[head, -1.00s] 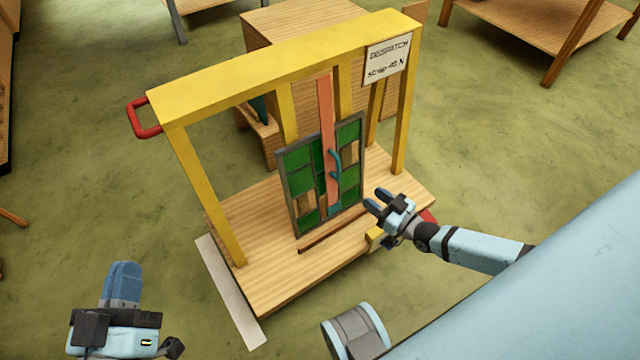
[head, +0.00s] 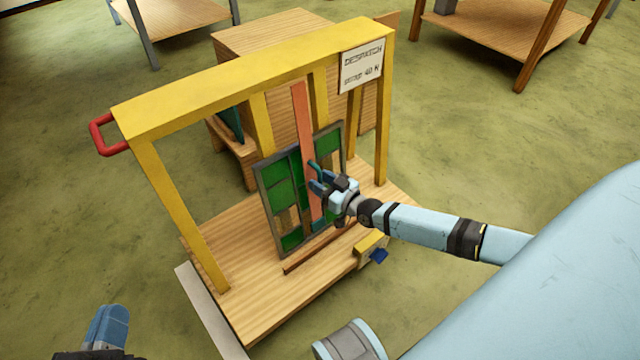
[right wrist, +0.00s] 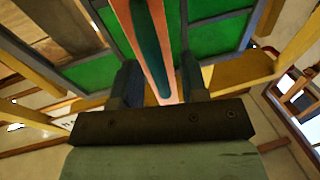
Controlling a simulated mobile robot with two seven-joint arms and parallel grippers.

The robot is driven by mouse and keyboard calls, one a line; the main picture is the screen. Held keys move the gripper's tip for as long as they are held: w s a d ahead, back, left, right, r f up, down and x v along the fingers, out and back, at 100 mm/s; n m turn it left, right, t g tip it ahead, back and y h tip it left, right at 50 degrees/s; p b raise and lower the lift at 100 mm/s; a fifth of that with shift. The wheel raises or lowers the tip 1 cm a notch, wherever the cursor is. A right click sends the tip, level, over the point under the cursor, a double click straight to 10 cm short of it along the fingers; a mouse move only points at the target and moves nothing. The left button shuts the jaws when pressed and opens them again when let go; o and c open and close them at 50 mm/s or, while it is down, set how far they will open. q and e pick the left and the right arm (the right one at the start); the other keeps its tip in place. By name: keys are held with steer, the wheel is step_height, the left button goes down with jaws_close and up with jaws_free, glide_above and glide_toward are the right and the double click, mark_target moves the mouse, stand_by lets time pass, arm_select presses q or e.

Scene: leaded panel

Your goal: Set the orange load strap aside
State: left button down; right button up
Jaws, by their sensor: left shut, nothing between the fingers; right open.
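The orange load strap (head: 302,120) runs upright down the front of the green leaded panel (head: 276,190). A teal handle (head: 314,166) is on the strap, partly hidden by my right gripper. My right gripper (head: 316,180) is open at the handle. In the right wrist view, the orange strap (right wrist: 129,20) and teal handle (right wrist: 150,40) run down between the spread fingers of my right gripper (right wrist: 158,85); whether they touch cannot be told. My left gripper (head: 108,322) is shut and empty at the lower left, away from the panel.
A yellow frame (head: 240,75) with a despatch sign (head: 362,65) and red handle (head: 102,135) stands over the wooden base (head: 225,255). A yellow block with a blue knob (head: 378,257) sits at the base's front right. Wooden tables stand behind; the floor at left is clear.

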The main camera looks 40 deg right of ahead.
steer(key=shift+w+a, duration=0.1)
steer(key=shift+w, duration=0.2)
jaws_close()
steer(key=shift+a, duration=0.15)
